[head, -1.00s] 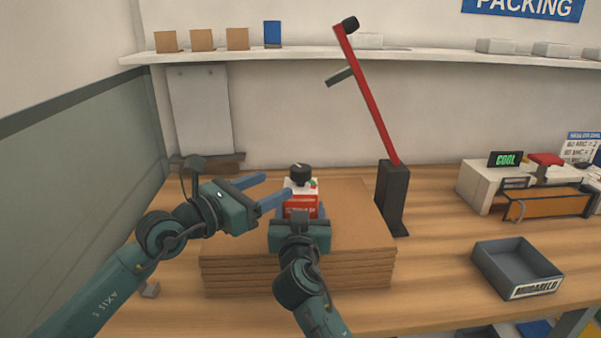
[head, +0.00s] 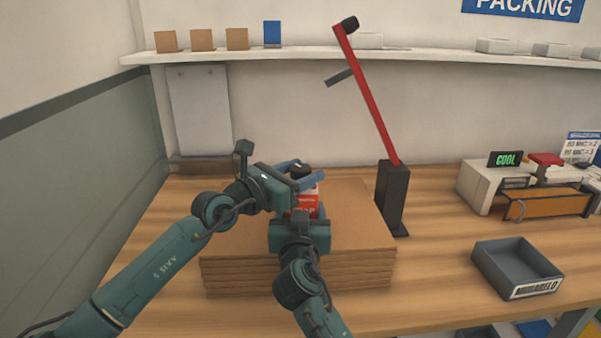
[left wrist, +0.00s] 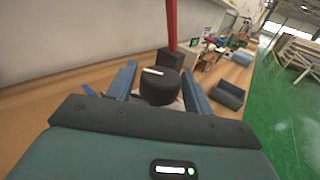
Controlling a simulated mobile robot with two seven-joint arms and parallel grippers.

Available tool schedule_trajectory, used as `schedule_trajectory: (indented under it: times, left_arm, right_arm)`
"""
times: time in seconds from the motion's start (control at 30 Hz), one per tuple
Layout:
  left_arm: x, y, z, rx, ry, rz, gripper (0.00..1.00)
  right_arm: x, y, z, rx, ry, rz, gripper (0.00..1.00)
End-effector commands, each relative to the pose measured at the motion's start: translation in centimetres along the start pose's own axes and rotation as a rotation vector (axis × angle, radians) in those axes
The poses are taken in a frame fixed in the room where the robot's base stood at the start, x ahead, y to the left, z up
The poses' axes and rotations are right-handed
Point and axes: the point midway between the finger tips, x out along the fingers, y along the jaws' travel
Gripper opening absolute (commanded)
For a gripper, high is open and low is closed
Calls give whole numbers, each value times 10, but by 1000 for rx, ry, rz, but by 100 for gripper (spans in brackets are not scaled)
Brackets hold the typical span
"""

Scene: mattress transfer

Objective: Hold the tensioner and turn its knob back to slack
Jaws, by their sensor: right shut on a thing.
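The tensioner (head: 303,201), a red and white box with a black knob on top, stands on the stack of brown boards. My right gripper (head: 302,216) is shut on its body from the front. My left gripper (head: 305,177) is open, with its blue fingers on either side of the knob. The black knob (left wrist: 159,88) with a white mark on its top shows between the left fingers in the left wrist view; a gap shows on each side. In the head view the left gripper hides much of the knob and the tensioner's top.
The stack of brown boards (head: 365,238) lies on the wooden bench. A red lever on a dark post (head: 393,195) stands just right of the tensioner. A grey tray (head: 517,268) and a white machine with a COOL display (head: 506,158) are further right.

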Motion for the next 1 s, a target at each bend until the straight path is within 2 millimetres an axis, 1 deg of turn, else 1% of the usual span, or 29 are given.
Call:
schedule_trajectory:
  times: [0.03, 0.07, 0.4, 0.67, 1.0]
  left_arm:
    - [0, 0, 0, 0, 0, 0, 47]
    - [0, 0, 0, 0, 0, 0, 44]
    - [0, 1, 0, 0, 0, 1, 16]
    - [1, -4, 0, 3, -1, 21, 16]
    - [2, -7, 1, 0, -1, 149, 16]
  right_arm:
    - [0, 0, -4, 1, 8, -2, 15]
    - [0, 0, -4, 1, 8, -2, 15]
    - [0, 0, -4, 2, 8, -2, 15]
    - [0, 0, -4, 1, 8, -1, 15]
    - [0, -1, -4, -1, 8, -4, 15]
